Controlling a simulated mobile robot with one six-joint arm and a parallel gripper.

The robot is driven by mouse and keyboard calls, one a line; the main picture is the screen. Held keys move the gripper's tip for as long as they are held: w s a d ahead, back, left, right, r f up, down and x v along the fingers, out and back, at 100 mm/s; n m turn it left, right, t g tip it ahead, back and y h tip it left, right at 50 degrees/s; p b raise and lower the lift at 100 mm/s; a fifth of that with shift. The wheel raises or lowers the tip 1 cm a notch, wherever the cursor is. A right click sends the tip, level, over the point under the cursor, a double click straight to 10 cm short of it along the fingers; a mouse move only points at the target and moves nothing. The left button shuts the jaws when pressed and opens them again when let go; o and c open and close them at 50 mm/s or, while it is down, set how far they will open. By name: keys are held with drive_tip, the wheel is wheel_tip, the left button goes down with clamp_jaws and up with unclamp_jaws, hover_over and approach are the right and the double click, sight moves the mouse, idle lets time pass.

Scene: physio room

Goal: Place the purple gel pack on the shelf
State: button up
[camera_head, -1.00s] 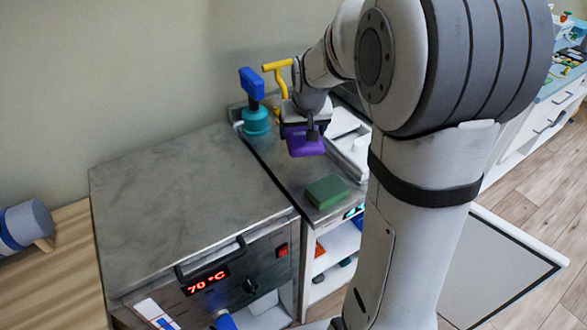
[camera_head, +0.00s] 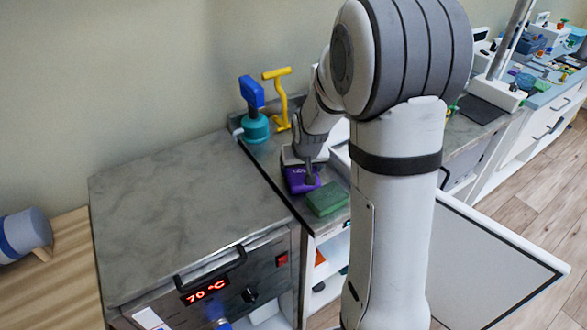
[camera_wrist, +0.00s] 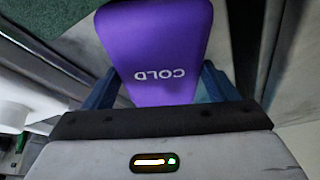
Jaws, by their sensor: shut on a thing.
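The purple gel pack (camera_head: 300,180) is in my gripper (camera_head: 305,172), low over the narrow counter, just behind and left of the green block. In the wrist view the pack (camera_wrist: 160,50) fills the space between my two fingers (camera_wrist: 160,88), with the word COLD on its face. My gripper is shut on it. Whether the pack touches the counter cannot be told. The shelf (camera_head: 330,262) is the white compartment under the narrow counter, right of the oven-like unit. It is partly hidden by my arm.
The green block (camera_head: 327,198) lies at the counter's front edge. A teal-and-blue pump-like thing (camera_head: 255,115) and a yellow handle (camera_head: 279,95) stand at the back. The unit reading 70 °C (camera_head: 205,291) is on the left. An open door panel (camera_head: 490,260) is at right.

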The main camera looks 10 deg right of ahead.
drive_tip(key=o, duration=0.7)
drive_tip(key=shift+f, duration=0.2)
drive_tip(key=o, duration=0.4)
drive_tip(key=shift+r, duration=0.1)
drive_tip(key=shift+o, duration=0.2)
drive_tip(key=shift+r, duration=0.1)
